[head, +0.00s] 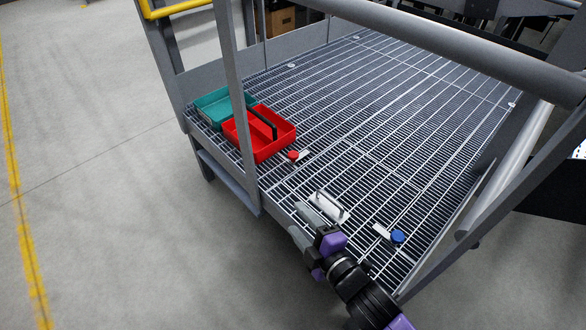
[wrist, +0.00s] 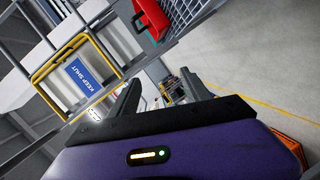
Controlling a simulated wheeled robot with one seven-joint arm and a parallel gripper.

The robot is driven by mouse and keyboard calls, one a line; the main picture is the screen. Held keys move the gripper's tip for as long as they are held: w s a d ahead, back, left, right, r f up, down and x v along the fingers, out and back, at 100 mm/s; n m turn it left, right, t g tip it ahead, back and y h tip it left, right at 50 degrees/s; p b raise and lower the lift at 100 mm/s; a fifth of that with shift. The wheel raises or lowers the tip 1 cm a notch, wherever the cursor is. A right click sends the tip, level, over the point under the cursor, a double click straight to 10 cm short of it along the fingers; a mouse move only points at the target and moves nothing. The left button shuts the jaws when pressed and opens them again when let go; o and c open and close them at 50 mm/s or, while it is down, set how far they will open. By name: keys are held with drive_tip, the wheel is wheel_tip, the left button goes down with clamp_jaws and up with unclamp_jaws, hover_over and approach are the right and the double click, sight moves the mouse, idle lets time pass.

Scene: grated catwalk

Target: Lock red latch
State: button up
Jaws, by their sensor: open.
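The red latch (head: 293,155) shows as a small red knob beside a light plate on the grating, just in front of the red bin. It looks too small to tell whether it is locked. My gripper (head: 302,224) is open and empty at the near left edge of the grating, below the red latch in the head view and apart from it. A white handle (head: 329,207) stands on the grating close to my gripper. I cannot make out the red latch in the wrist view.
The red bin (head: 281,148) with a dark handle stands against a teal bin (head: 215,107) at the left edge. A blue knob (head: 398,236) with a pale plate is at right. Grey rails border the grating (head: 400,110), mostly clear behind. A "KEEP SHUT" sign (wrist: 84,74) shows.

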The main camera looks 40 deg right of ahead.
sight(293, 157)
drive_tip(key=w+d+f+n+h+b, duration=0.1)
drive_tip(key=w+d+f+n, duration=0.1)
drive_tip(key=w, duration=0.1)
drive_tip(key=w+d+f+n+g+h+b, duration=0.1)
drive_tip(key=w+d+f+n+b, duration=0.1)
drive_tip(key=w, duration=0.2)
drive_tip(key=w+d+f+n+h+b, duration=0.1)
drive_tip(key=w+d+f+n, duration=0.1)
drive_tip(key=w+f, duration=0.1)
drive_tip(key=shift+w+d+n+g, duration=0.2)
drive_tip(key=shift+w+n+g, duration=0.1)
drive_tip(key=shift+w, duration=0.35)
drive_tip(key=w+d+n+g+h+b, duration=0.1)
drive_tip(key=w+d+n, duration=0.1)
drive_tip(key=w+d+f+n+g+h+b, duration=0.1)
drive_tip(key=w+d+n+b, duration=0.1)
drive_tip(key=w+d+n, duration=0.1)
drive_tip(key=w+d+f+n+g+h+b, duration=0.1)
drive_tip(key=w+d+n, duration=0.1)
drive_tip(key=w, duration=0.1)
drive_tip(key=shift+w+d+n+g+h+b, duration=0.15)
drive_tip(key=shift+d+n+g+h+b, duration=0.15)
drive_tip(key=shift+d+n+b, duration=0.1)
drive_tip(key=shift+w+d+n, duration=0.4)
drive_tip(key=shift+d+n, duration=0.05)
drive_tip(key=shift+n, duration=0.05)
drive_tip(key=b+x, duration=0.4)
drive_tip(key=x, duration=0.3)
drive_tip(key=shift+w+d, duration=0.1)
drive_tip(key=shift+d, duration=0.15)
